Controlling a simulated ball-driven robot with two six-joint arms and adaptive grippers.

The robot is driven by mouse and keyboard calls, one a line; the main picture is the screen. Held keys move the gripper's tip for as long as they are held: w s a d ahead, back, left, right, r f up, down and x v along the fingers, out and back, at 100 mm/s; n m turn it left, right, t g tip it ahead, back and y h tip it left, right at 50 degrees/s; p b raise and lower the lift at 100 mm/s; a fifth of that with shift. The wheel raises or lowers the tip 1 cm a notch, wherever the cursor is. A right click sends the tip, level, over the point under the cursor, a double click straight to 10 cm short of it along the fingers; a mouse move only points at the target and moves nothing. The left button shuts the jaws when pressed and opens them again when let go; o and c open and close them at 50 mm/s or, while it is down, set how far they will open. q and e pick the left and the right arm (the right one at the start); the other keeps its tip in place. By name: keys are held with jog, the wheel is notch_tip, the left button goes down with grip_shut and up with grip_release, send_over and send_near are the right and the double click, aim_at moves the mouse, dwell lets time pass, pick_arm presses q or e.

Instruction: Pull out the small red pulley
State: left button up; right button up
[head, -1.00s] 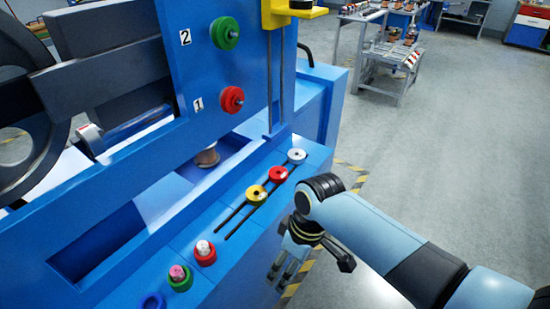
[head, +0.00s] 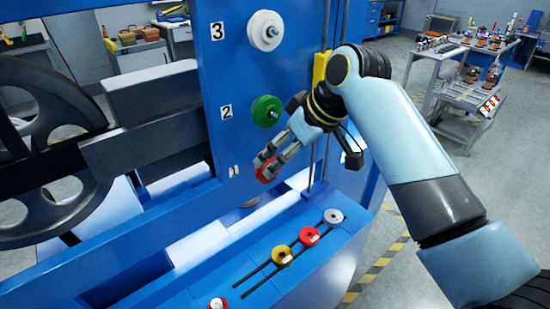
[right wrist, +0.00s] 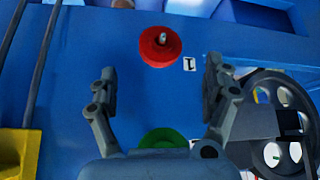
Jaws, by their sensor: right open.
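A red pulley (head: 268,174) sits on a peg on the blue upright panel (head: 236,80), beside the label 1. In the head view my fingers partly cover it. In the right wrist view the red pulley (right wrist: 160,47) shows whole, with its metal peg end, just beyond and between my fingertips. My right gripper (head: 266,161) is open and empty in front of the panel; its spread fingers also show in the right wrist view (right wrist: 160,72). I cannot see the fingers touching the pulley. My left gripper is not in view.
A green pulley (head: 266,111) sits at label 2 and a white one (head: 265,30) at label 3, close above my gripper. On the blue bench below are yellow (head: 282,257), red (head: 309,236) and white (head: 333,217) discs along slots. A dark wheel (head: 45,150) stands left.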

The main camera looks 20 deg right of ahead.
aim_at(260, 176)
jog(key=x, duration=0.6)
jog(key=shift+a, duration=0.1)
jog(key=shift+w+a+f, duration=0.15)
jog(key=shift+w+f, duration=0.2)
jog(key=shift+f, duration=0.3)
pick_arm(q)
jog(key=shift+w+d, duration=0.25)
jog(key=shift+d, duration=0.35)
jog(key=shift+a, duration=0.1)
pick_arm(e)
jog(key=shift+c, duration=0.4)
jog(key=c, duration=1.2)
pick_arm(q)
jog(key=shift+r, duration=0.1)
pick_arm(e)
jog(key=shift+s, duration=0.1)
pick_arm(q)
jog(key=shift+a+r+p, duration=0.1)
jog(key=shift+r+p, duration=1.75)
jog(key=shift+p, duration=0.1)
pick_arm(e)
jog(key=shift+s+d, duration=0.3)
jog(key=shift+s, duration=0.55)
jog(key=shift+s+d, duration=0.35)
jog(key=shift+s, duration=0.5)
